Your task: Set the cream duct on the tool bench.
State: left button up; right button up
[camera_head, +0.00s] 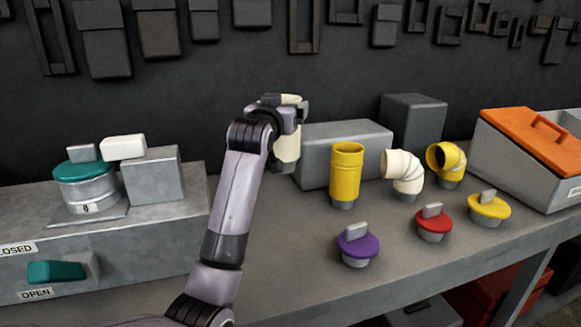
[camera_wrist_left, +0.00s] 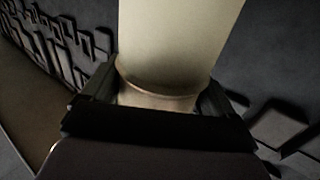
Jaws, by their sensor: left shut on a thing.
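The cream duct also fills the top middle of the left wrist view (camera_wrist_left: 180,40), between the jaws of the gripper (camera_wrist_left: 158,100). In the head view my wrist hides part of the duct. A cream elbow duct (camera_head: 405,172) stands on the bench further right. My right gripper is not in view.
A grey block (camera_head: 345,140) is right behind the held duct. A yellow straight duct (camera_head: 346,172), a yellow elbow (camera_head: 446,160) and purple (camera_head: 357,244), red (camera_head: 433,224) and yellow (camera_head: 489,208) caps stand to the right. A teal-lidded canister (camera_head: 85,185) is left.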

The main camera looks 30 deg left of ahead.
pick_arm(q)
notch_tip(320, 180, down, 13)
jog(key=shift+f, duration=0.1)
dwell(0.3)
jog(key=shift+f, duration=0.15)
jog(key=o, duration=1.5)
jog(key=shift+c, duration=0.2)
jog(key=shift+s, duration=0.1)
jog(key=v, duration=1.1)
jog(key=shift+s+d+b, duration=0.2)
jog(key=shift+s+b, duration=0.15)
jog(key=shift+b, duration=0.05)
